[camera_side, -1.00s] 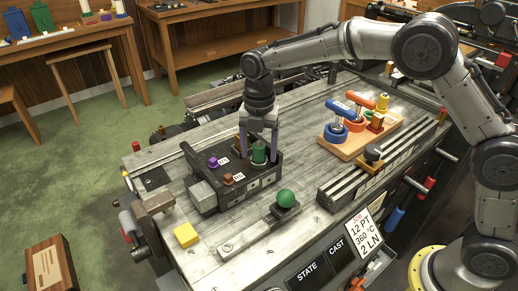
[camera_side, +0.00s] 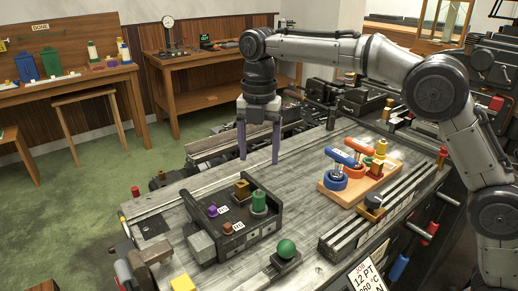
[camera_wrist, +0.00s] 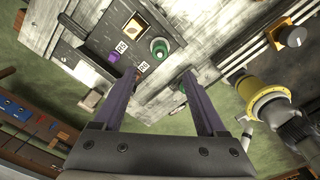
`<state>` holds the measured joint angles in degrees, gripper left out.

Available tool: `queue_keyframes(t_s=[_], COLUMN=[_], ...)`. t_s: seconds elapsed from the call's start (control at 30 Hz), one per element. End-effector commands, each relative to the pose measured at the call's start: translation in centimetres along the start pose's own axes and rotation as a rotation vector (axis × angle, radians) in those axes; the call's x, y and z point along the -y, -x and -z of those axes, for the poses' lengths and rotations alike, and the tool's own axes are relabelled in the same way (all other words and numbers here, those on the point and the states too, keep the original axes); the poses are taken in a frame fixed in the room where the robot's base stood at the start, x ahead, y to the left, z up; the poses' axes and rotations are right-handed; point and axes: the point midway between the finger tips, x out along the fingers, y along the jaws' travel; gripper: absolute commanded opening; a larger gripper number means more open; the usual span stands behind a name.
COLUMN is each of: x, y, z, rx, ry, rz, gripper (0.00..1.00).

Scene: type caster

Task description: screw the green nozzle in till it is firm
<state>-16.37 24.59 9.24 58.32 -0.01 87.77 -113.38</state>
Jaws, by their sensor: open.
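The green nozzle (camera_side: 259,203) stands upright on the dark block (camera_side: 262,228), at its right end, next to a brass square piece (camera_side: 242,190). How firmly it is seated cannot be told. My gripper (camera_side: 259,160) is above the nozzle, pointing down, with its two purple fingers apart and nothing between them. In the wrist view the green nozzle (camera_wrist: 159,48) shows from above, beyond the open fingertips (camera_wrist: 156,74), and the brass piece (camera_wrist: 136,25) is to its upper left.
Smaller purple (camera_side: 212,211) and brown (camera_side: 227,228) pieces sit on the block's front. A green ball knob (camera_side: 286,249) stands in front. A wooden tray (camera_side: 330,190) with blue and orange handled tools lies to the right. Bare bench lies between block and tray.

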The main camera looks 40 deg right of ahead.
Motion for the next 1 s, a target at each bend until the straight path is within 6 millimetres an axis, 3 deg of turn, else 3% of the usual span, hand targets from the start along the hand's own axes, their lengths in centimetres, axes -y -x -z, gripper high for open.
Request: queue_keyframes(t_s=[0.17,0.4,0.63,0.77,1.0], x=[0.1,0.1,0.0,0.0,0.1], y=[0.4,1.0,1.1,-0.1,-4.3], z=[0.1,0.1,0.1,0.1,0.1], rx=[-0.002,-0.001,0.000,0.000,0.000], ry=[-0.163,-0.554,-0.701,-0.699,-0.697], rz=[0.005,0.007,0.003,0.005,0.005], gripper=[0.74,0.74,0.74,0.74,0.74])
